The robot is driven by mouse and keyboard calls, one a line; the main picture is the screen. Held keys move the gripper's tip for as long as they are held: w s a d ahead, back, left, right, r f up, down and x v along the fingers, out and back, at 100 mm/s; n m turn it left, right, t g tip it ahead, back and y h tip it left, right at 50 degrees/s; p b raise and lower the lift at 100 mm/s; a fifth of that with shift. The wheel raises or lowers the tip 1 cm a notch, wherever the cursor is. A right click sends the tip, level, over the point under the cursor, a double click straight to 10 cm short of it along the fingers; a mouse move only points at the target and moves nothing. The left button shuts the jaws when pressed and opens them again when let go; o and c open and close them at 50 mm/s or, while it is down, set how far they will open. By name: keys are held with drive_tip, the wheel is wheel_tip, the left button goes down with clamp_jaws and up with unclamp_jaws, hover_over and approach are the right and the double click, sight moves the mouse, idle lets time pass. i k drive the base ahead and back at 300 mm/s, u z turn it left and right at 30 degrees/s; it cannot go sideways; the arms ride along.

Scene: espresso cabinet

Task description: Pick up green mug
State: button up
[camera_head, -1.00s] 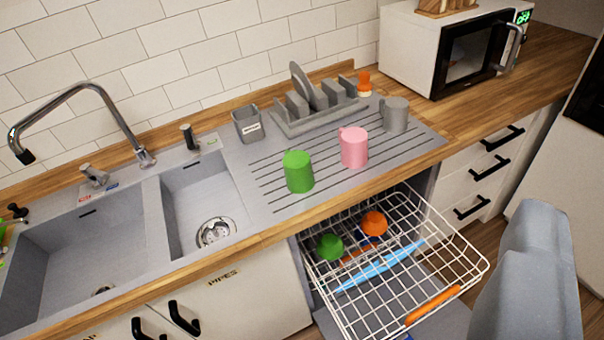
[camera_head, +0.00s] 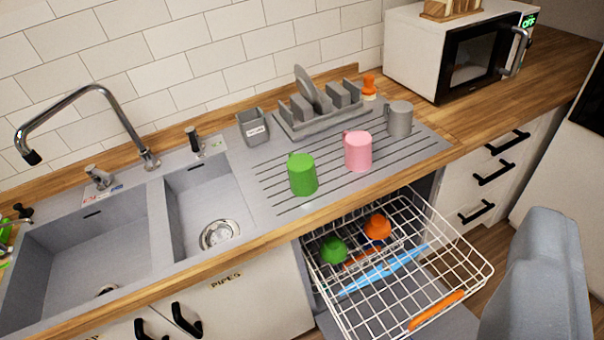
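The green mug (camera_head: 303,175) stands on the grey ribbed drainboard (camera_head: 272,197), near its front left part. It appears upside down, with a closed flat top; part of its handle shows at the upper left rim. A pink mug (camera_head: 358,152) stands to its right, apart from it, and a grey mug (camera_head: 399,119) stands farther right. No gripper fingers can be made out in the view, and nothing touches the green mug.
A dish rack (camera_head: 305,128) and a grey holder (camera_head: 252,128) stand behind the mugs. The sink and faucet (camera_head: 85,90) are left. An open wire dishwasher rack (camera_head: 465,290) juts out below the counter. A large grey rounded shape (camera_head: 545,280) fills the lower right.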

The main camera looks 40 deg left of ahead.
sight(302, 172)
drive_tip(key=k, duration=1.15)
drive_tip(key=u, duration=0.6)
drive_tip(key=i, duration=1.55)
drive_tip(key=u, duration=0.2)
